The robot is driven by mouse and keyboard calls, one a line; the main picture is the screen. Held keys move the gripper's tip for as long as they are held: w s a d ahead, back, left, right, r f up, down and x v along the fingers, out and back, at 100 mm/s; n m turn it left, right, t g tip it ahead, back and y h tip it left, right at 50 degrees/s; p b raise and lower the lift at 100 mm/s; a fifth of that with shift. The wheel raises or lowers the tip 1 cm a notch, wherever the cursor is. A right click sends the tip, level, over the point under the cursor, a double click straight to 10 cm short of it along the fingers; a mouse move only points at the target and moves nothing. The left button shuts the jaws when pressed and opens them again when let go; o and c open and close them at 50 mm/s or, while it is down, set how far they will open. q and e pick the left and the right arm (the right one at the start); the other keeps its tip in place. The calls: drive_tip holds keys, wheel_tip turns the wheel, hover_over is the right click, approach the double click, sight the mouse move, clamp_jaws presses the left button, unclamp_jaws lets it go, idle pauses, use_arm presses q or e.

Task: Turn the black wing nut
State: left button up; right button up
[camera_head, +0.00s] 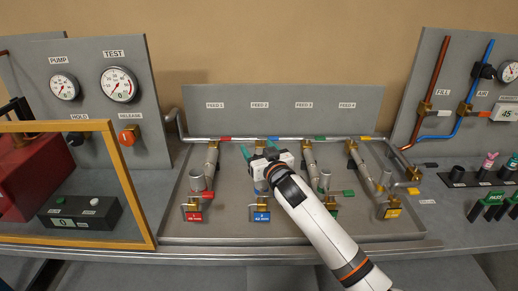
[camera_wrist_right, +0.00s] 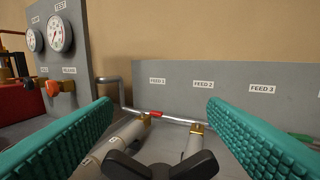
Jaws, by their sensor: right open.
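The black wing nut (camera_wrist_right: 160,168) shows at the bottom middle of the right wrist view, its two wings spread left and right. My right gripper (camera_wrist_right: 160,135) is open, with one teal ridged finger on each side of the wing nut. A gap shows between the nut and each finger. In the head view my right gripper (camera_head: 262,160) is over the FEED 2 coil, and I cannot make out the wing nut for certain there. My left gripper is not in view.
A yellow-framed clear guard (camera_head: 125,185) stands at the left before a red machine (camera_head: 40,172). Gauge panels (camera_head: 140,60) rise behind. Plugs (camera_head: 458,174) stand at the right.

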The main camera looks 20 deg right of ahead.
drive_tip(key=c, duration=1)
drive_tip(key=shift+a+f+m+h+b, duration=0.1)
drive_tip(key=shift+m+h+b, duration=0.2)
drive_tip(key=shift+b, duration=0.1)
drive_tip(key=m+h+b, duration=0.1)
drive_tip(key=h+b, duration=0.1)
drive_tip(key=h, duration=0.1)
drive_tip(key=shift+m+b, duration=0.3)
drive_tip(key=shift+m, duration=0.1)
drive_tip(key=shift+d+m+h+b, duration=0.35)
drive_tip(key=shift+m+h, duration=0.05)
drive_tip(key=shift+h, duration=0.3)
drive_tip(key=shift+r, duration=0.2)
drive_tip(key=o, duration=1)
